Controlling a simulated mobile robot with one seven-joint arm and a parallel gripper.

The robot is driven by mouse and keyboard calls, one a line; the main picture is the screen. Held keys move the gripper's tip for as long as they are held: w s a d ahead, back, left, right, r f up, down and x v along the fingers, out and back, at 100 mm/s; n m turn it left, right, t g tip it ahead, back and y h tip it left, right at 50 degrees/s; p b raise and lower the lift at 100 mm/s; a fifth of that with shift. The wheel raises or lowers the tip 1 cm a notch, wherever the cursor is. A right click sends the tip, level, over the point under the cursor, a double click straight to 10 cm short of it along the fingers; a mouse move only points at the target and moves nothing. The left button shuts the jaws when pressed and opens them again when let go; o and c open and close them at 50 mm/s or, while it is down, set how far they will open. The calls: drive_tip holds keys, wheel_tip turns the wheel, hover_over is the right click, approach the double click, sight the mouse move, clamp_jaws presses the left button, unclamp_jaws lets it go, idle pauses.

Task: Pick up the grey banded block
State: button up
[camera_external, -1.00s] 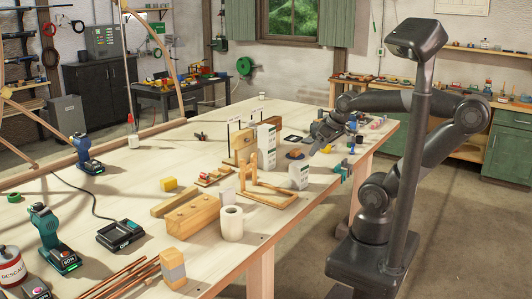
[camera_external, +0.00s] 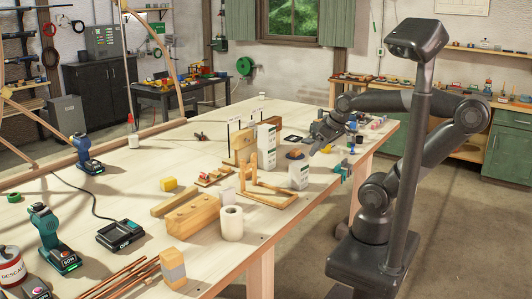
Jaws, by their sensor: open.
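A wooden block with a grey band (camera_external: 172,268) stands near the front edge of the workbench (camera_external: 140,172), at the lower left of the view. It looks like the grey banded block. My gripper (camera_external: 316,146) is small in the view, over the far right part of the bench and far from this block. It is open, and I see nothing held in it. Its fingertips are too small to make out clearly.
Thin copper-coloured rods (camera_external: 125,275) lie left of the block. A wooden beam (camera_external: 193,216) and a white roll (camera_external: 231,223) stand behind it. Cordless drills (camera_external: 52,240) stand at left.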

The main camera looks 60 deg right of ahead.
drive_tip(key=w+a+r+n+y, duration=0.1)
drive_tip(key=w+a+n, duration=0.3)
drive_tip(key=a, duration=0.5)
drive_tip(key=w+a+r+n+g+y, duration=0.1)
drive_tip(key=w+a+n, duration=0.1)
drive_tip(key=w+a, duration=0.55)
drive_tip(key=w+a+r+n, duration=0.25)
drive_tip(key=w+a, duration=0.25)
drive_tip(key=a, duration=0.4)
drive_tip(key=s+a+f+n+g, duration=0.1)
drive_tip(key=a+f, duration=0.3)
drive_tip(key=a, duration=0.8)
drive_tip(key=s+a+f+n+g+y, duration=0.1)
drive_tip(key=s+a+f+n, duration=0.2)
drive_tip(key=a, duration=0.8)
drive_tip(key=s+a+f+n+g+y, duration=0.1)
drive_tip(key=a+f+n, duration=0.2)
drive_tip(key=a, duration=0.9)
drive_tip(key=shift+s+a+f+n+g, duration=0.15)
drive_tip(key=shift+s+f+g, duration=0.05)
drive_tip(key=shift+f, duration=0.45)
drive_tip(key=shift+s+a+f+n+g, duration=0.1)
drive_tip(key=shift+s+a+f+g, duration=0.1)
drive_tip(key=shift+f, duration=0.4)
approach(167, 282)
drive_tip(key=shift+y, duration=0.3)
drive_tip(key=x, duration=0.5)
drive_tip(key=shift+d+f, duration=0.1)
drive_tip(key=shift+s, duration=0.1)
drive_tip(key=shift+c, duration=0.2)
